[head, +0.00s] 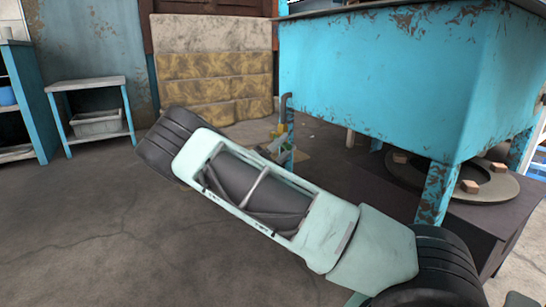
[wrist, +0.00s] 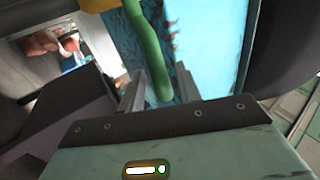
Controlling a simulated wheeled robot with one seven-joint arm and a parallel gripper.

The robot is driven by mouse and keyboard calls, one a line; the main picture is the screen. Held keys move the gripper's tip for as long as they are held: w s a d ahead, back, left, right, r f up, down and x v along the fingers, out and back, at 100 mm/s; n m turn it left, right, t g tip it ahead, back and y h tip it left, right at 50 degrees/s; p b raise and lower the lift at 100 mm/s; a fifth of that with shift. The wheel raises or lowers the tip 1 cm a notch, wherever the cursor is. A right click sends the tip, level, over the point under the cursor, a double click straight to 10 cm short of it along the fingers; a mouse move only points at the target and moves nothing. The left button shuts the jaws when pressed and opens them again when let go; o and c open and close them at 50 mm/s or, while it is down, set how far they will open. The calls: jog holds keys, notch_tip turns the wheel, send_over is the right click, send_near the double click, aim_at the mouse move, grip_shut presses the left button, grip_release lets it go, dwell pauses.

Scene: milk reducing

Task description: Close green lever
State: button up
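The green lever (wrist: 150,50) shows in the wrist view as a long, bent green bar running down from the top edge, in front of a turquoise rusty surface. Its lower end lies between the two fingers of my gripper (wrist: 158,88). The fingers are apart, one on each side of the lever, with a visible gap at least on the left. I cannot tell whether the right finger touches it. In the head view my arm covers the middle, and neither the gripper nor the lever can be made out clearly.
A large turquoise vat (head: 375,75) on rusty legs stands at the right in the head view, with a round burner ring (head: 490,187) beneath it. A small shelf (head: 95,84) holding a grey bin (head: 95,122) stands at the left. The floor at the lower left is clear.

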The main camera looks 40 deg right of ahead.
jog(key=p+v, duration=0.6)
jog(key=v, duration=1.1)
jog(key=shift+p, duration=0.4)
jog(key=shift+a, duration=0.1)
